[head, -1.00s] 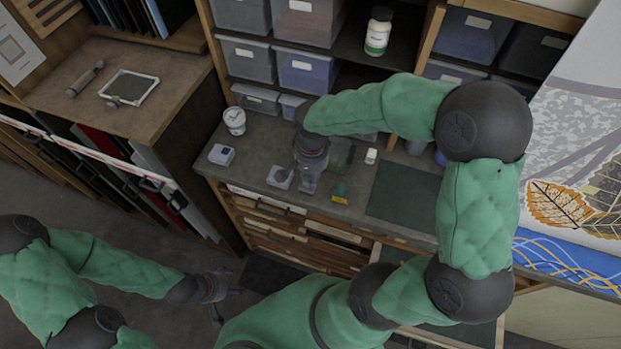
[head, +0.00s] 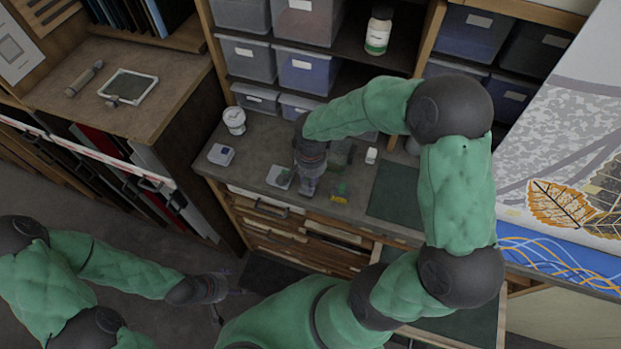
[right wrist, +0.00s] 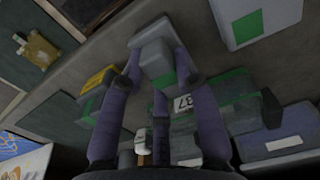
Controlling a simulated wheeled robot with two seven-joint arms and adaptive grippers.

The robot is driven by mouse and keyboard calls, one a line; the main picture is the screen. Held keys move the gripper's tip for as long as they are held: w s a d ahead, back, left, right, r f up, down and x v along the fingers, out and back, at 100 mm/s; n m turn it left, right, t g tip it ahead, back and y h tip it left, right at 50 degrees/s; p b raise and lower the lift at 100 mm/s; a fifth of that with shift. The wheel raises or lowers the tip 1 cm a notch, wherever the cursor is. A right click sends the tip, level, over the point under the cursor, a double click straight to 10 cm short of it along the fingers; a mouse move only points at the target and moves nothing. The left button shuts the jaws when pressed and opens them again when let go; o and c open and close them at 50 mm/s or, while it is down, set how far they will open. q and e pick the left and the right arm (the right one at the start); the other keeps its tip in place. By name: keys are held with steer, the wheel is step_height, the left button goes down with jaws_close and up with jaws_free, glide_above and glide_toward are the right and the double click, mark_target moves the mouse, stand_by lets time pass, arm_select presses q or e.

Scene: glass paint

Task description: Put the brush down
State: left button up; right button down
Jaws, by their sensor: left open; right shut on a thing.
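My right gripper (head: 308,187) is over the front part of the workbench (head: 250,172), pointing down. My left gripper (head: 222,292) is open and empty, low over the floor at the left, away from the bench.
A white-grey box (head: 221,154) and a white jar (head: 234,120) stand farther left. A dark green mat (head: 395,192) lies bare at the right. Storage bins (head: 303,70) line the back.

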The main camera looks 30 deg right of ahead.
steer(key=c, duration=0.9)
jaws_free()
steer(key=shift+r+p, duration=0.3)
steer(key=shift+r, duration=0.1)
step_height(320, 180, up, 12)
steer(key=shift+f+p, duration=0.25)
steer(key=shift+p, duration=0.1)
